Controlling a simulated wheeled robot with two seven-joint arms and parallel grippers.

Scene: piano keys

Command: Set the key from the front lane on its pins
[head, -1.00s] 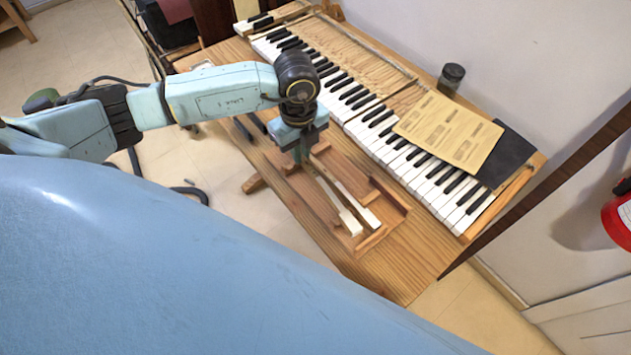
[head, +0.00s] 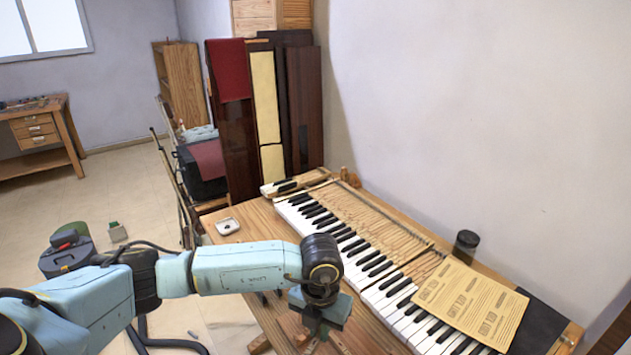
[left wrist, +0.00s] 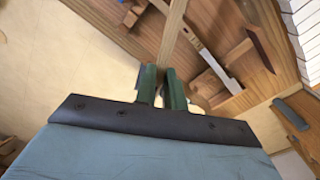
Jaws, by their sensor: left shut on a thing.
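My left gripper (head: 312,338) is at the bottom edge of the head view, over the front of the wooden bench. In the left wrist view its green fingers (left wrist: 162,88) are closed on a long bare-wood key (left wrist: 172,36), whose shaft runs up from between them. Its far end and how high it hangs cannot be told. A second key (left wrist: 212,62) lies in the wooden tray (left wrist: 262,35) to its right. The keyboard (head: 352,252) lies behind the gripper, with bare key shafts or pins in the frame (head: 400,228). My right gripper is out of view.
A dark jar (head: 466,244) stands behind. A small white dish (head: 227,226) is on the left end of the bench (head: 248,247).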

